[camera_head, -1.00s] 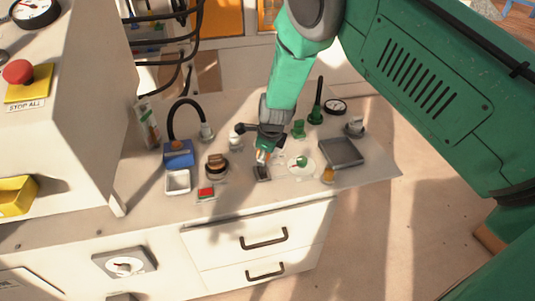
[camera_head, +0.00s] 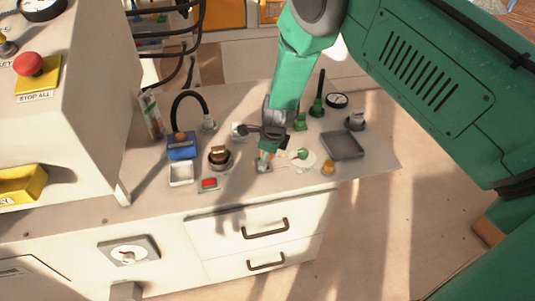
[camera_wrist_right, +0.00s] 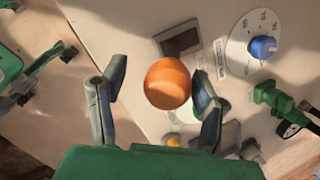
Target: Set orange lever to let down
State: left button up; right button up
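The orange lever's round ball (camera_wrist_right: 168,83) shows in the right wrist view, between the fingers of my right gripper (camera_wrist_right: 160,92). The right finger is close to the ball; I cannot tell whether it touches. The left finger stands clearly apart from it. A dark slot plate (camera_wrist_right: 181,42) lies behind the ball; the lever's stem is hidden. In the head view my right gripper (camera_head: 265,159) is low over the table near its front edge and covers most of the lever. I do not make out my left gripper in the head view.
A blue knob dial (camera_wrist_right: 262,47) is beside the slot plate. The front right corner is clear.

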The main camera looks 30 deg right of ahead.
jog(key=shift+r, duration=0.1)
jog(key=shift+r, duration=0.1)
jog(key=shift+d+r, duration=0.1)
jog(key=shift+r, duration=0.15)
jog(key=v, duration=1.1)
jog(key=shift+s, duration=0.15)
jog(key=s+d+f+n+g+h+b, duration=0.2)
jog(key=s+f+n, duration=1.1)
jog(key=s+f, duration=0.3)
jog(key=s+a+f+n+y, duration=0.1)
jog(key=s+f+n, duration=0.1)
jog(key=s+n, duration=0.5)
jog(key=s+a+f+n+b, duration=0.1)
jog(key=s+a+f+n, duration=0.1)
jog(key=s+n, duration=0.5)
jog(key=s, duration=0.5)
jog(key=shift+s+a+f+n+g+y, duration=0.2)
jog(key=shift+s+n+g+y, duration=0.1)
jog(key=shift+n+y, duration=0.1)
